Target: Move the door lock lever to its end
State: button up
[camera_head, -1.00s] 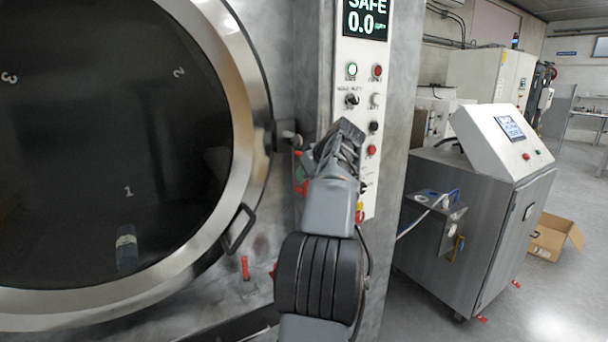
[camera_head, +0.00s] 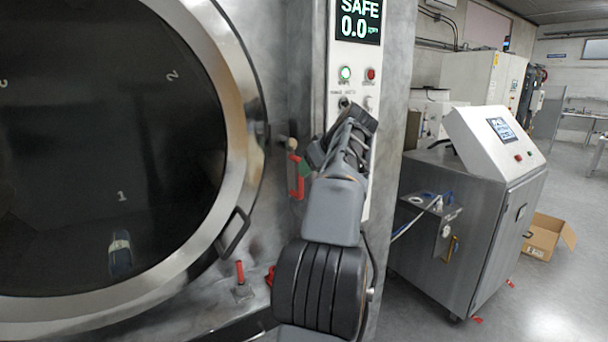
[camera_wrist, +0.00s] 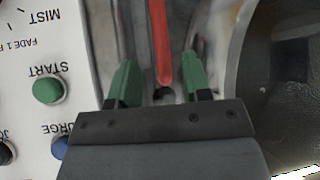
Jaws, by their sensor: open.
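The red lever (camera_head: 296,180) is beside the round door's rim, left of the control panel. In the wrist view the red lever (camera_wrist: 160,40) runs down from the top edge between the two green fingers of my gripper (camera_wrist: 160,64). The fingers are apart, with a visible gap on each side of the lever. In the head view my gripper's dark body hides most of its fingers; a green part (camera_head: 304,168) shows against the lever. The round door (camera_head: 239,130) has a dark window and a metal rim.
The control panel (camera_head: 345,105) stands close behind and right of my gripper, with buttons such as the green START (camera_wrist: 47,90). A dark door handle (camera_head: 234,232) and another small red lever (camera_head: 240,272) are lower left. A steel cabinet (camera_head: 485,230) stands at the right.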

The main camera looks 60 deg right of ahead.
jog(key=v, duration=0.8)
jog(key=shift+p, duration=0.45)
notch_tip(320, 180, down, 9)
jog(key=d+m+g, duration=0.2)
jog(key=d+m, duration=0.1)
jog(key=m, duration=0.3)
jog(key=w+a+f+m+g, duration=0.1)
jog(key=w+a+f, duration=0.2)
jog(key=a+f, duration=0.25)
jog(key=w+a+f+g, duration=0.1)
jog(key=w+a+f, duration=0.3)
jog(key=a, duration=0.2)
jog(key=a+f+n, duration=0.3)
jog(key=a+f, duration=0.1)
jog(key=a, duration=0.7)
jog(key=s+a+f+n+g+y, duration=0.1)
jog(key=a+f+n, duration=0.2)
jog(key=a, duration=0.9)
jog(key=a+f+n+y, duration=0.1)
jog(key=a+f+n, duration=0.3)
jog(key=a, duration=0.7)
jog(key=shift+s+a+f+p, duration=0.15)
jog(key=shift+s+f+p, duration=0.25)
jog(key=shift+f, duration=0.4)
